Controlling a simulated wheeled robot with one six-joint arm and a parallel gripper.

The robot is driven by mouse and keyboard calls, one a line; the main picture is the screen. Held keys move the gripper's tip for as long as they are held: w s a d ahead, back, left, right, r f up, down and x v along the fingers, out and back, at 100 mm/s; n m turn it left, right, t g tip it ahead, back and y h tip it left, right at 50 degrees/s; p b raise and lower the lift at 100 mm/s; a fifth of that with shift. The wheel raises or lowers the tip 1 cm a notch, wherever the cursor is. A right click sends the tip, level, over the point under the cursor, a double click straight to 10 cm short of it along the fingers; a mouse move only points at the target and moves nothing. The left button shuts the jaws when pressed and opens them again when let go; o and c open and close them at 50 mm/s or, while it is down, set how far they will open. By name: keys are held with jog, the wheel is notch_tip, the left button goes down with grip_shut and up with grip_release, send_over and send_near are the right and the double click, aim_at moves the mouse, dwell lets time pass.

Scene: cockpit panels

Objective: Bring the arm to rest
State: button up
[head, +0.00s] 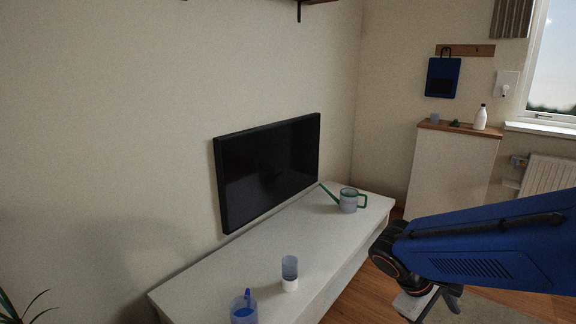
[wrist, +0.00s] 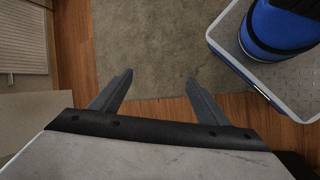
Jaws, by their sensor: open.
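My gripper (wrist: 158,85) is open and empty in the wrist view. Its two dark fingers are spread apart above a grey rug and a wooden floor. In the head view my blue arm reaches in from the right edge, and my gripper (head: 432,304) hangs low at its end, partly hidden by the arm. It is to the right of the white low cabinet (head: 215,273) and apart from it. Nothing is between the fingers.
A white cupboard (head: 450,170) with a bottle (head: 480,118) stands at the back right. The rug (wrist: 150,45) is clear.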

jog(key=s+a+r+m+t+y, duration=0.4)
jog(key=s+a+r+m+y, duration=0.1)
jog(key=s, duration=0.3)
jog(key=shift+a+r+m+t+y, duration=0.2)
jog(key=shift+r+m+t+y, duration=0.2)
jog(key=shift+r+m+y, duration=0.35)
